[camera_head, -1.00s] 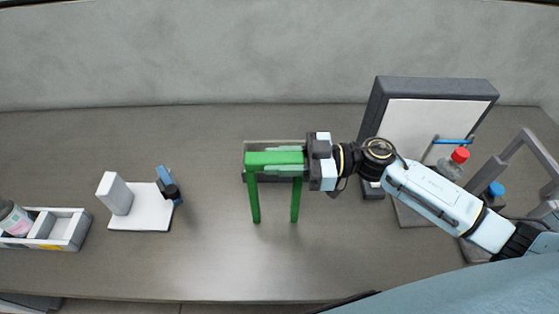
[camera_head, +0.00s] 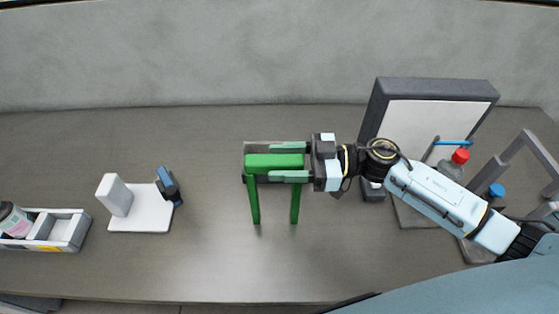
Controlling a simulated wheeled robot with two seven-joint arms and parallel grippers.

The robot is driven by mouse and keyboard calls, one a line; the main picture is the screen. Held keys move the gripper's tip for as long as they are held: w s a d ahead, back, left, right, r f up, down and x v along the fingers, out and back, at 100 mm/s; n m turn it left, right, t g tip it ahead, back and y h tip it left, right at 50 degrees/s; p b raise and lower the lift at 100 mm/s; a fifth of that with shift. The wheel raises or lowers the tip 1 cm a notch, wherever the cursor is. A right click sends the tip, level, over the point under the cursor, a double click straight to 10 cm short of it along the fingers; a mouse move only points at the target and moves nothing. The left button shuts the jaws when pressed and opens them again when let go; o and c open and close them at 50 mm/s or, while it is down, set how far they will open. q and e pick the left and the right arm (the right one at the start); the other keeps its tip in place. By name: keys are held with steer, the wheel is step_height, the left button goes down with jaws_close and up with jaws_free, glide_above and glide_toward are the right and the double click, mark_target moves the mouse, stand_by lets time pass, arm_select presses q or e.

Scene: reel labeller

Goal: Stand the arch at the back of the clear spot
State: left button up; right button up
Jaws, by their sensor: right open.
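The green arch (camera_head: 274,161) stands upright in the middle of the table, its two legs pointing down toward the front. A grey flat piece shows just behind and beside its top bar. My right gripper (camera_head: 290,162) comes in from the right and is open. Its two fingers lie on the far and near sides of the right part of the arch's top bar, with a gap visible around the bar. Whether the fingers touch the arch is hard to tell. My left gripper is not in view.
A white board with a white block (camera_head: 115,194) and a small blue-black item (camera_head: 168,184) lies to the left. A grey divided tray (camera_head: 65,230) is at far left. A dark-framed panel (camera_head: 430,125), a red-capped bottle (camera_head: 454,164) and a grey frame stand at right. The front middle is clear.

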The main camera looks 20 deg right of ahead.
steer(key=b+v, duration=0.1)
steer(key=v, duration=1)
steer(key=shift+b, duration=0.3)
